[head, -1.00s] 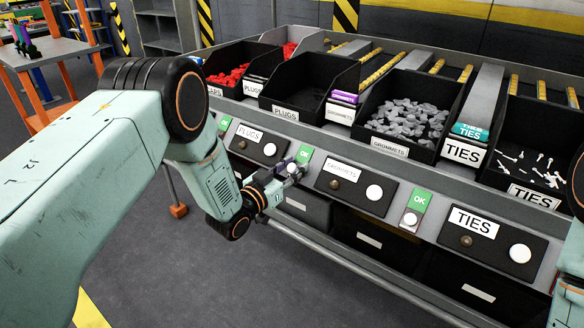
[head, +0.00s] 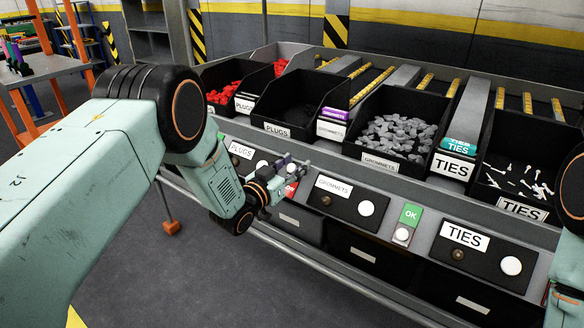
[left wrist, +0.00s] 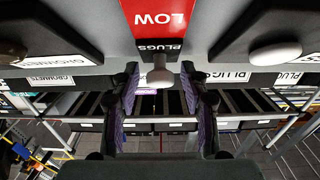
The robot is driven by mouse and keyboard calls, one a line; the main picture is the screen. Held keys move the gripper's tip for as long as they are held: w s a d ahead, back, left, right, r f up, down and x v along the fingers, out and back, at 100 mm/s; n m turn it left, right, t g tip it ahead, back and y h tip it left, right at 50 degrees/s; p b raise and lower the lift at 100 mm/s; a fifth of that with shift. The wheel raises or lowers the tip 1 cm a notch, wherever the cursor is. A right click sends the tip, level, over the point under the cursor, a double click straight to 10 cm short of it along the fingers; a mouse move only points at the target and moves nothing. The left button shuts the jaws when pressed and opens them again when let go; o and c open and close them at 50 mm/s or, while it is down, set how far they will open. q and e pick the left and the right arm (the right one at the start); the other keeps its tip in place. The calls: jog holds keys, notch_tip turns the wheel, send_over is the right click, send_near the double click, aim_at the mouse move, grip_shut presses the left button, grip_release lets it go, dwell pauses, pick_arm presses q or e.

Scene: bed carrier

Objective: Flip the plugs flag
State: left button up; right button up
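The plugs flag shows its red LOW face (left wrist: 158,16) in the left wrist view, with a PLUGS label below it. In the head view a small red patch of it (head: 291,188) shows beside the gripper, partly hidden. A pale round knob (left wrist: 160,76) sticks out under the flag. My left gripper (head: 291,168) is at the flag. In the left wrist view its two purple-padded fingers stand apart, one on each side of the knob, with gaps visible. My right arm shows only at the right edge; its gripper is out of view.
The black PLUGS bin (head: 306,98) above looks empty. The GROMMETS bin (head: 396,118) holds grey pieces, and the TIES bin (head: 514,166) white ones. A green OK flag (head: 411,214) stands between the GROMMETS panel (head: 345,202) and TIES panel (head: 484,254). A rail runs along the rack's front.

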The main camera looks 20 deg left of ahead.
pick_arm(q)
jog(key=shift+s+a+f, duration=0.1)
jog(key=shift+s+a, duration=0.15)
jog(key=shift+s, duration=0.2)
jog(key=v, duration=1.1)
